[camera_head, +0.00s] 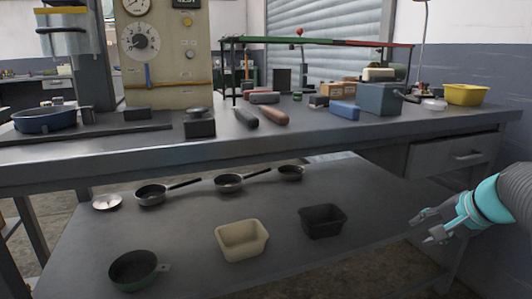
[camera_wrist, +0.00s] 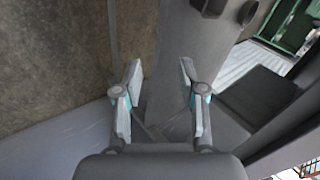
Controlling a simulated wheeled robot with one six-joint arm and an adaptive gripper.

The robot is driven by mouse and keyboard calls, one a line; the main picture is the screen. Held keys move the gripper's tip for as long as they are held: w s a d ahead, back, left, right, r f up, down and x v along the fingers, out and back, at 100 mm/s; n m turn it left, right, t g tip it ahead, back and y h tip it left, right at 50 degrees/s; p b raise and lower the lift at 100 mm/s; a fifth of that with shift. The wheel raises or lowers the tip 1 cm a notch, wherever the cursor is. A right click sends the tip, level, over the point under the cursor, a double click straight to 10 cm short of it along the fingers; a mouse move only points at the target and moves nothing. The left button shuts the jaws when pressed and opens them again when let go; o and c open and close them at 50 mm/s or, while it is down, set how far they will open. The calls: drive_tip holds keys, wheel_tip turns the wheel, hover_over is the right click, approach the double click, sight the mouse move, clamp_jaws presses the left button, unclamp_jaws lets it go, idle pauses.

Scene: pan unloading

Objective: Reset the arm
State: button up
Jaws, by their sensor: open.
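My gripper (camera_head: 426,228) is at the right of the head view, in front of the right end of the workbench's lower shelf (camera_head: 190,235). Its fingers point left, and no object shows between them. In the wrist view my gripper (camera_wrist: 158,85) has its two fingers apart and empty. A floor area and grey surfaces lie beyond the fingers.
On the lower shelf are several pans, including a dark green one (camera_head: 134,270), a beige bin (camera_head: 241,240) and a black bin (camera_head: 323,220). The workbench top (camera_head: 330,135) and a drawer (camera_head: 455,155) are above and near my arm.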

drive_tip(key=s+a+f+n+g+h+p, duration=0.2)
drive_tip(key=s+a+n+p, duration=0.2)
drive_tip(key=s+a+n, duration=0.8)
drive_tip(key=s+a, duration=0.5)
drive_tip(key=a, duration=0.2)
drive_tip(key=shift+s+f+p, duration=0.35)
drive_tip(key=shift+s+f, duration=0.05)
idle(0.4)
